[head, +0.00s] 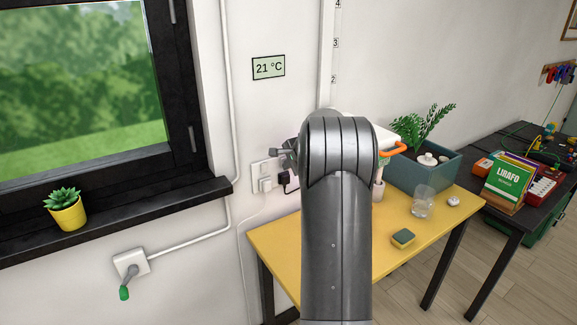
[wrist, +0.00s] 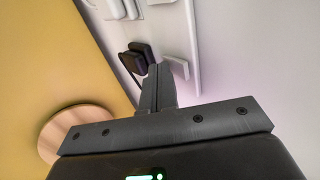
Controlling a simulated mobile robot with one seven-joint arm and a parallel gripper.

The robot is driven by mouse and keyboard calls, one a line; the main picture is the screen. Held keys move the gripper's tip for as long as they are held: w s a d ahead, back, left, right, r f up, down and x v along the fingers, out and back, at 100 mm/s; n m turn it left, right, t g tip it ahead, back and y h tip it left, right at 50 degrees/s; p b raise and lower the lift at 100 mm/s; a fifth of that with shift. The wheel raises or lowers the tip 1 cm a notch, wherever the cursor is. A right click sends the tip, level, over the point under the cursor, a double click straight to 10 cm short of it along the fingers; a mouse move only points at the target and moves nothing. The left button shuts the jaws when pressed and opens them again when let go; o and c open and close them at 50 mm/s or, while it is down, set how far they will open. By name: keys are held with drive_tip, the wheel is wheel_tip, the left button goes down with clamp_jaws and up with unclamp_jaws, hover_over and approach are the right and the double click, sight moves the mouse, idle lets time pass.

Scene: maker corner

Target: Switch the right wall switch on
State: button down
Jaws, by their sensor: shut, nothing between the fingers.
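A white wall panel (head: 256,180) with white switches (head: 265,184) is on the wall right of the window, just above the yellow table's left end. A black plug (head: 284,177) sits at its right side. In the wrist view the panel (wrist: 183,32) runs along the top, with white switches (wrist: 125,8) and the black plug (wrist: 133,61). My gripper (head: 277,152) is at the panel's upper right in the head view, partly hidden by my arm. In the wrist view its shut, empty fingers (wrist: 157,72) point at the panel near the plug. I cannot tell the switch's state or whether the fingers touch it.
A black window sill (head: 130,218) is at left. A round wooden thing (wrist: 55,137) shows in the wrist view. My arm hides part of the table.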

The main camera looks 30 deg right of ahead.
drive_tip(key=shift+w+f, duration=0.1)
drive_tip(key=shift+f, duration=0.3)
drive_tip(key=shift+a, duration=0.1)
drive_tip(key=s+r, duration=0.2)
drive_tip(key=s, duration=0.4)
drive_tip(key=s+r, duration=0.3)
drive_tip(key=s, duration=0.3)
drive_tip(key=shift+s+d+r, duration=0.2)
drive_tip(key=shift+s+r, duration=0.05)
drive_tip(key=shift+s, duration=0.05)
